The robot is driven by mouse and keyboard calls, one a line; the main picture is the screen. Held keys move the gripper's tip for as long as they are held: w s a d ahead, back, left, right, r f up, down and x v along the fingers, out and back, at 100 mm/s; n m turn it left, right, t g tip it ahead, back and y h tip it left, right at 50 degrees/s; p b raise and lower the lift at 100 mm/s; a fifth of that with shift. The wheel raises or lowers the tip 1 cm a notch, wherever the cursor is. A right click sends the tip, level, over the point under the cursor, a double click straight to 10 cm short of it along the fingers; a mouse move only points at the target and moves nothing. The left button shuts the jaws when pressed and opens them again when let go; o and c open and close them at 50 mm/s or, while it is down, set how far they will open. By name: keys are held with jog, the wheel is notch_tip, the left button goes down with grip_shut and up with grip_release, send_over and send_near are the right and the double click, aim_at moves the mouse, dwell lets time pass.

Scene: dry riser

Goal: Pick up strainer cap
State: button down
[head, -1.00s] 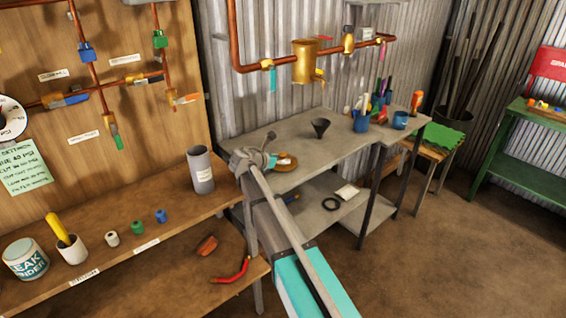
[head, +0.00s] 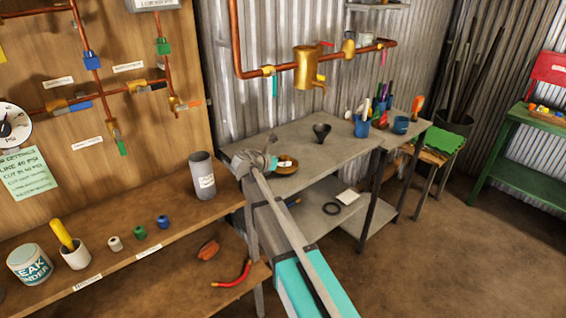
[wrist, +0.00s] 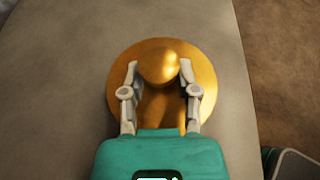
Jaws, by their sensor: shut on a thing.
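The strainer cap (wrist: 205,88) is a round brass-coloured disc with a rounded knob (wrist: 159,66) at its middle. In the head view the cap (head: 289,167) shows at the left part of the grey metal bench, partly hidden by my gripper. My gripper (wrist: 159,72) is shut on the knob, one finger on each side. In the head view my gripper (head: 271,160) reaches the cap from the left. I cannot tell whether the cap's underside touches the bench.
A dark funnel (head: 321,131) stands on the grey bench (head: 300,143) behind the cap. A blue cup of tools (head: 362,127) stands farther right. A grey cylinder (head: 202,175) stands on the wooden shelf at left. Copper pipe (head: 236,50) runs along the wall above.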

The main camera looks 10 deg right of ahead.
jog(key=shift+r+p, duration=0.35)
jog(key=shift+r, duration=0.3)
jog(key=s+r+p, duration=1)
jog(key=s, duration=0.4)
jog(key=shift+r, duration=0.15)
dwell(0.6)
